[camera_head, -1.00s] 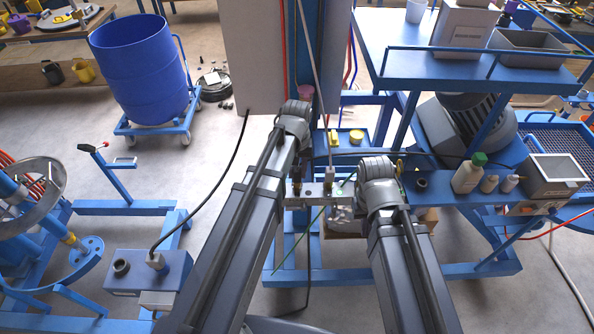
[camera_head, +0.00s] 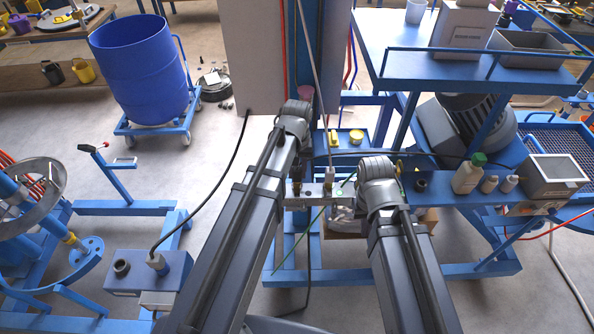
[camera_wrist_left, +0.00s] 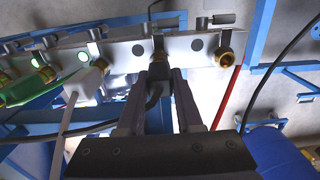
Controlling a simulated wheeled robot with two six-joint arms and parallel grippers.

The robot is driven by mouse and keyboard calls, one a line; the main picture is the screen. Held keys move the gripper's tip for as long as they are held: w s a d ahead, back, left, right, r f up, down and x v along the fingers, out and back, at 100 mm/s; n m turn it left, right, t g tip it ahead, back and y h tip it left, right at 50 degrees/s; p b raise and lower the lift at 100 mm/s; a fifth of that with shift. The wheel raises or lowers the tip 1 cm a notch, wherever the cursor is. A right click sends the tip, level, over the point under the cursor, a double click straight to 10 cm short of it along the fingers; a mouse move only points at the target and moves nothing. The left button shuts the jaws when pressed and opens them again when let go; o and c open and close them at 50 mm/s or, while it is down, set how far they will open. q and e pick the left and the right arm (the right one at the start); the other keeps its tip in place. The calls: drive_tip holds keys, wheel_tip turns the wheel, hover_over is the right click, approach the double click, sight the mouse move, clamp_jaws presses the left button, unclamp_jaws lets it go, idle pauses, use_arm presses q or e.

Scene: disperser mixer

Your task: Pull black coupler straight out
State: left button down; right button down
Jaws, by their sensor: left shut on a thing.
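The black coupler (camera_wrist_left: 155,94) is in the left wrist view, between the fingers of my left gripper (camera_wrist_left: 160,74). The gripper is shut on it, and a black lead shows at the coupler. The coupler's front end is at the metal manifold bar (camera_wrist_left: 123,58); whether it is still seated there I cannot tell. In the head view the manifold bar (camera_head: 314,189) is between my two arms, and the hold itself is too small to make out. My right gripper is hidden behind its own arm.
On the bar, a green coupler (camera_wrist_left: 42,77) and a white coupler (camera_wrist_left: 86,84) sit left of my gripper, and a bare brass fitting (camera_wrist_left: 224,58) sits to its right. A red hose (camera_wrist_left: 226,97) and a blue drum (camera_wrist_left: 280,155) show at the right.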

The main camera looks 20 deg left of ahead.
use_arm(q)
drive_tip(key=shift+r+p, duration=2.85)
drive_tip(key=shift+r, duration=0.1)
drive_tip(key=shift+r+p, duration=2)
drive_tip(key=shift+a, duration=0.15)
